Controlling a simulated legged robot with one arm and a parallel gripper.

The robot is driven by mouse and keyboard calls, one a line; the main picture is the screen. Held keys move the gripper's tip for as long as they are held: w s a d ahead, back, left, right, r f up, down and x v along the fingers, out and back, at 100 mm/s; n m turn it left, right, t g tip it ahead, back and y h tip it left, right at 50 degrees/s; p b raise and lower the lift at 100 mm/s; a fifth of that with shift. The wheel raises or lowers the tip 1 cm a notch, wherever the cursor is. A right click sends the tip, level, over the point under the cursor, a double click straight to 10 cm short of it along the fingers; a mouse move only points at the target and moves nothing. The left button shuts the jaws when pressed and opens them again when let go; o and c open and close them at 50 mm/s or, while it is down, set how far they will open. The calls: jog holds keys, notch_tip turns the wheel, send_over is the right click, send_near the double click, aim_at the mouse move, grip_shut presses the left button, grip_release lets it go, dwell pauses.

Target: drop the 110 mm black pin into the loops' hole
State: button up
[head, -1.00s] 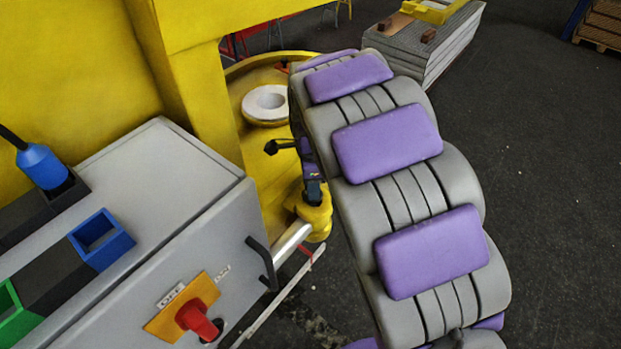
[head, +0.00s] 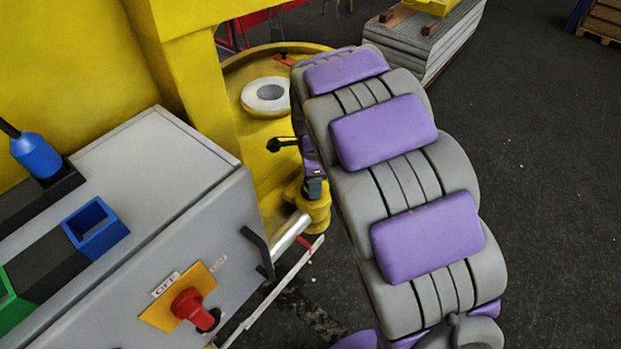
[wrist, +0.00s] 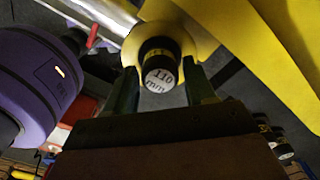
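The 110 mm black pin (wrist: 158,68) shows end-on in the wrist view, with a white label reading "110 mm" on its near end. My gripper (wrist: 160,78) has one dark finger on each side of the pin, seemingly touching it. The yellow loops (wrist: 165,22) lie right beyond the pin. How deep the pin sits in the hole is hidden. In the head view my gripper (head: 313,187) is just above the yellow loops (head: 314,208), and the pin cannot be made out clearly there.
A grey cabinet (head: 150,160) with a red switch (head: 190,305) and black handle stands left. A blue square holder (head: 95,227) is on it. A white ring (head: 267,95) lies on the yellow structure behind. Dark floor at right is open.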

jog(key=shift+o, duration=1.1)
jog(key=shift+d, duration=0.2)
jog(key=shift+a+r, duration=0.1)
jog(key=shift+a, duration=0.05)
jog(key=shift+a+r, duration=0.1)
jog(key=shift+r, duration=0.2)
notch_tip(320, 180, up, 16)
jog(key=shift+r, duration=0.25)
jog(key=shift+w, duration=0.1)
jog(key=s+d+f+n+b, duration=0.65)
jog(key=s+d, duration=0.35)
jog(key=s, duration=0.3)
jog(key=s+d+f+n+g+b, duration=0.1)
jog(key=s+d+f+n+b, duration=0.1)
jog(key=s+f+n, duration=0.3)
jog(key=s+d+f+n+b, duration=0.2)
jog(key=s+f+n, duration=0.3)
jog(key=s, duration=0.9)
notch_tip(320, 180, down, 4)
jog(key=shift+s+r+g+b, duration=0.2)
jog(key=shift+g+b, duration=0.2)
jog(key=shift+b, duration=0.25)
